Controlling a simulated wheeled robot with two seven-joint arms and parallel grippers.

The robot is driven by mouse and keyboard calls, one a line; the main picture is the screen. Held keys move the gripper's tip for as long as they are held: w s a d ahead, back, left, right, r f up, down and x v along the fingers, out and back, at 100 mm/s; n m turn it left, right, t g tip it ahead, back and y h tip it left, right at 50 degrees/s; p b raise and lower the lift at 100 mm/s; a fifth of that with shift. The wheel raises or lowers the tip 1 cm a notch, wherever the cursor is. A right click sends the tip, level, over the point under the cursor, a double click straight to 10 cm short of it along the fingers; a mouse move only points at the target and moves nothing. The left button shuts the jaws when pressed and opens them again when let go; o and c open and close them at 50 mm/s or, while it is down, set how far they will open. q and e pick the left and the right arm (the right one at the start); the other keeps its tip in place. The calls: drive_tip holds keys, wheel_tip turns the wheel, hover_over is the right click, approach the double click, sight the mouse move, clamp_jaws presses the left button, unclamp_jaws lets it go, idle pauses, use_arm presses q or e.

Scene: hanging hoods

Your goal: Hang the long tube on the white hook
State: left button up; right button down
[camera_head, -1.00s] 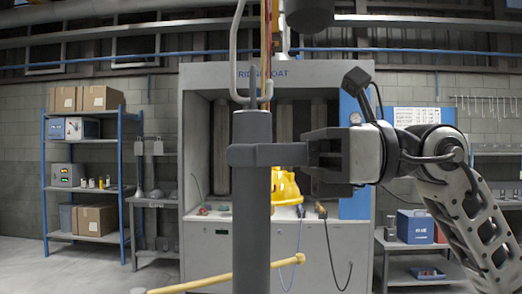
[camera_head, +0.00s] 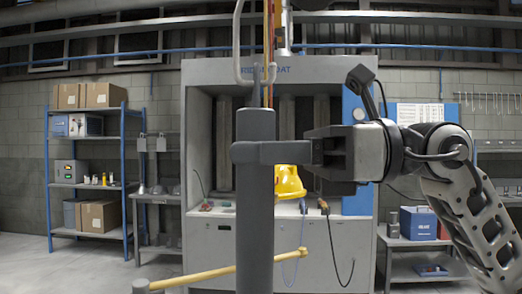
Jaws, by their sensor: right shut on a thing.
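The long tube (camera_head: 256,205) is a thick dark grey cylinder, upright in the middle of the view, with its lower end beyond the bottom edge. A thin loop or wire (camera_head: 257,95) shows at its top. My right gripper (camera_head: 262,152) comes in from the right and is shut on the tube below its top. The white hook (camera_head: 237,45) is a pale bent rod hanging from above. Its curved bottom appears just above the tube's top, overlapping the thin loop; I cannot tell whether they touch. My left gripper is not in view.
Orange and dark lines (camera_head: 271,50) hang beside the hook. Behind are a grey spray booth (camera_head: 196,130), a yellow hood-like thing (camera_head: 289,182) and a yellow bar (camera_head: 205,276) low down. Blue shelving (camera_head: 128,190) stands left, a low bench (camera_head: 415,243) right.

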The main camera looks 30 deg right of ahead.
drive_tip(key=shift+f+b, duration=0.5)
drive_tip(key=shift+f, duration=0.05)
drive_tip(key=c, duration=0.9)
unclamp_jaws()
drive_tip(key=shift+o, duration=0.2)
